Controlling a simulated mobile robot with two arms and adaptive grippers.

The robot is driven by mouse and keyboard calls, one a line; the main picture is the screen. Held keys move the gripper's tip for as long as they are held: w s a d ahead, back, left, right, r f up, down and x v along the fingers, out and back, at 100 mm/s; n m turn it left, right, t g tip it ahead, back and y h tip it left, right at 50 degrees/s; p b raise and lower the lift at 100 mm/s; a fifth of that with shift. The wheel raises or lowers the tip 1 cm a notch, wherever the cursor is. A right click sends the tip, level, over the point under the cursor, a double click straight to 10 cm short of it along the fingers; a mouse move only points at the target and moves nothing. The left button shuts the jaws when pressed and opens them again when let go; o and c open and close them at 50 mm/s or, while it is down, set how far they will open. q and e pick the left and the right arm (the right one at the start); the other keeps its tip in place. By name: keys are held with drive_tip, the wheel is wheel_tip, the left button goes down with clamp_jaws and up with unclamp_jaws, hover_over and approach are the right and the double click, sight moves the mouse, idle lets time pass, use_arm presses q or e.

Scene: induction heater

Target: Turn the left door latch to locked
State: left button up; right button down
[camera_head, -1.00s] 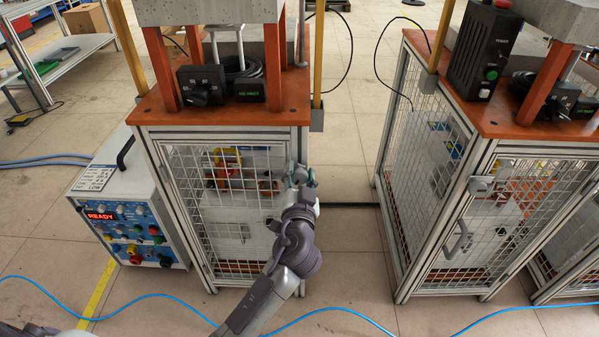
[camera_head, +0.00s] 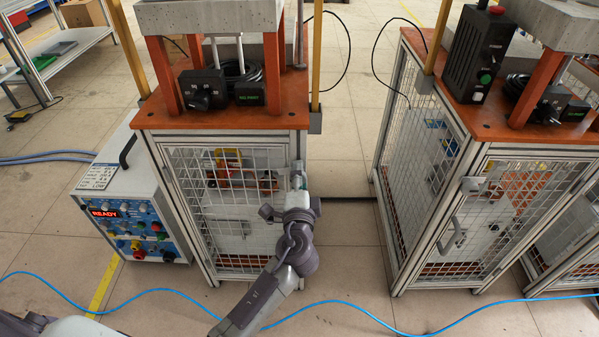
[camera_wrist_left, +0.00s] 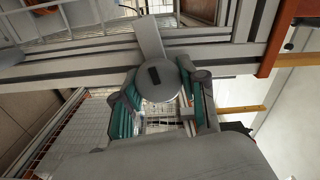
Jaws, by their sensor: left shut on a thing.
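The left cabinet's mesh door (camera_head: 222,215) looks closed against its aluminium frame. My left gripper (camera_head: 297,176) is at the upper right edge of this door. The latch (camera_wrist_left: 158,82) shows in the left wrist view as a grey round disc with a flat arm reaching up across the frame bar. My left gripper's green-padded fingers (camera_wrist_left: 160,108) stand on both sides of the disc and are shut on the latch. In the head view the gripper hides the latch. My right gripper is not in view.
A control box (camera_head: 135,205) reading READY stands left of the cabinet. A second mesh cabinet (camera_head: 440,190), with a similar latch (camera_head: 474,184), stands to the right across a floor gap. A blue cable (camera_head: 360,304) crosses the floor in front.

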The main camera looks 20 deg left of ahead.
use_arm(q)
drive_tip(key=shift+f+m+p, duration=0.1)
drive_tip(key=shift+m+p, duration=0.35)
drive_tip(key=shift+m, duration=0.85)
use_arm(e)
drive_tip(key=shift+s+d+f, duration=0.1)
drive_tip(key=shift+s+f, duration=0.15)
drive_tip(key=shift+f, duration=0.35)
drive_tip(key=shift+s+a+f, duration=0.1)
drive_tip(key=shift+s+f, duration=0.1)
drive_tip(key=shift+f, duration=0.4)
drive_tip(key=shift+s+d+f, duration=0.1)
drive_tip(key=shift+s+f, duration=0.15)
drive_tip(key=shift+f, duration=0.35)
use_arm(q)
drive_tip(key=o, duration=1.1)
drive_tip(key=shift+o, duration=0.2)
drive_tip(key=v, duration=1.2)
